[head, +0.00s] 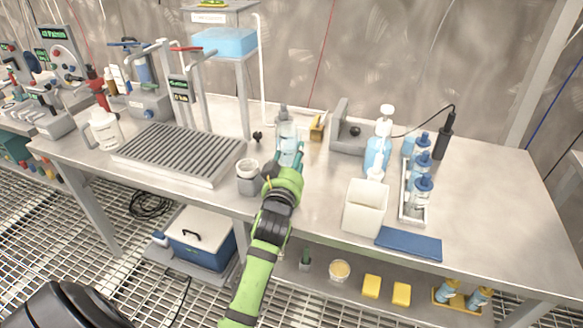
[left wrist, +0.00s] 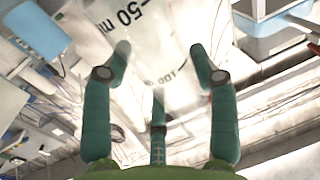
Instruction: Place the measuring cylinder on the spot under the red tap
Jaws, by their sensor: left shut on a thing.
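The measuring cylinder (head: 286,132) is clear with a pale blue tint and stands near the middle of the bench in the head view. In the left wrist view the measuring cylinder (left wrist: 150,35) shows black "50 ml" and "100" marks between the teal fingers. My left gripper (head: 284,164) is shut on its lower part; it also shows in the left wrist view (left wrist: 160,65). Whether its base touches the bench is hidden. The red tap (head: 186,49) is on a grey stand at the left, above a ribbed drip tray (head: 178,152). My right gripper is not in view.
A grey-white cup (head: 247,176) stands just left of my gripper. A blue-lever tap (head: 125,44) is left of the red one. A white box (head: 365,206), a bottle rack (head: 413,214) and a blue pad (head: 408,243) are to the right. The far right bench is clear.

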